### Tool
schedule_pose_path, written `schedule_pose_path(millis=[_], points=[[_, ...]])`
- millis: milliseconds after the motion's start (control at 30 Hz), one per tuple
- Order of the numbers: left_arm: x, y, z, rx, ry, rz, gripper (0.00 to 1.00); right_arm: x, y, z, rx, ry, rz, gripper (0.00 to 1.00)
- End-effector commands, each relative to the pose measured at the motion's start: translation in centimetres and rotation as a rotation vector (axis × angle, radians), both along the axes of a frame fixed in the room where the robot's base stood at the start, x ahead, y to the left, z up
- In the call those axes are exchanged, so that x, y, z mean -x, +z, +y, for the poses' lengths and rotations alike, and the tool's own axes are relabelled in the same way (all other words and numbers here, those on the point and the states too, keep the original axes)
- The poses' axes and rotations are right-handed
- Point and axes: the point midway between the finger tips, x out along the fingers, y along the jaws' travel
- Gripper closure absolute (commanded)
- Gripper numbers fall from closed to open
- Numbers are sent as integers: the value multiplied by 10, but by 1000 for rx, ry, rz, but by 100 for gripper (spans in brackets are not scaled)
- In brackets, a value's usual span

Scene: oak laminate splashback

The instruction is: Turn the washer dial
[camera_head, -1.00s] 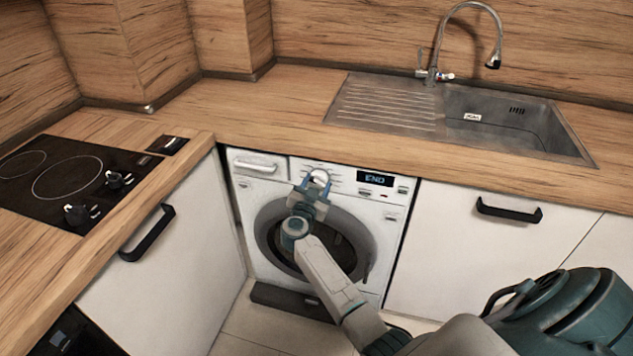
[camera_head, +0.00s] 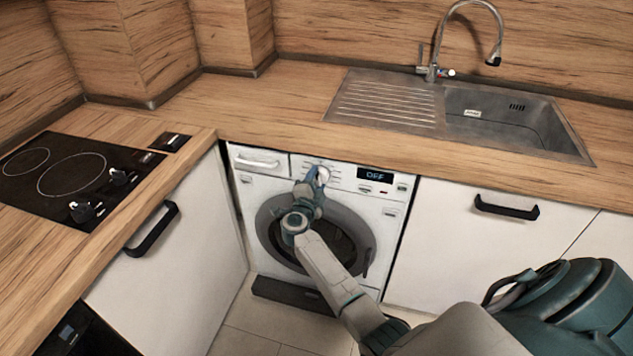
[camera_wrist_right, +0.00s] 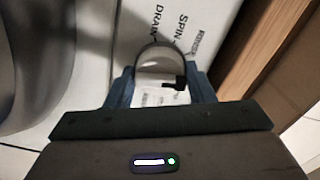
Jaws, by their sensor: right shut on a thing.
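The white washer (camera_head: 257,185) stands under the counter with its round dark door (camera_head: 352,222) shut. Its silver dial (camera_head: 323,174) is on the top panel, left of the dark display (camera_head: 375,175), which reads OFF. My right gripper (camera_head: 316,177) is shut on the dial. In the right wrist view, the dial (camera_wrist_right: 160,60) sits between the two blue fingers of the right gripper (camera_wrist_right: 161,86), with the printed words DRAIN and SPIN beyond it. My left gripper is not in view.
The wooden counter (camera_head: 262,110) overhangs the washer. A cabinet with a black handle (camera_head: 152,228) is on the left, another with a handle (camera_head: 506,207) on the right. A hob (camera_head: 75,180) and a sink (camera_head: 500,120) are set in the counter.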

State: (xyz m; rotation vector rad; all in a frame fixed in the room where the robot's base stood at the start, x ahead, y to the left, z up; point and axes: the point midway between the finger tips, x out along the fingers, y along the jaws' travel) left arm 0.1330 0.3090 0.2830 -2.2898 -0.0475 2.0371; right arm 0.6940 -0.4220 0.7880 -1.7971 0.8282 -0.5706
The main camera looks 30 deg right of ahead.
Motion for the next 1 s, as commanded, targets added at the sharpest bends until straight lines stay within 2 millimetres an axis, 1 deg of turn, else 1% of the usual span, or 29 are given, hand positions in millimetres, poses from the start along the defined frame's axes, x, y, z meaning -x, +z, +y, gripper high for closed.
schedule_pose_path(millis=[200, 467, 933, 967, 1000], points=[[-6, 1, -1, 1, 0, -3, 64, 0, -1, 0, -75, 0, -87, 74], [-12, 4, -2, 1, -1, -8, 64, 0, -1, 0, -118, -1, -136, 74], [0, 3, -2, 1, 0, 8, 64, 0, -1, 0, -125, -1, -143, 74], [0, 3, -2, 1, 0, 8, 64, 0, -1, 0, -125, -1, -143, 45], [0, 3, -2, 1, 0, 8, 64, 0, -1, 0, -125, -1, -143, 38]])
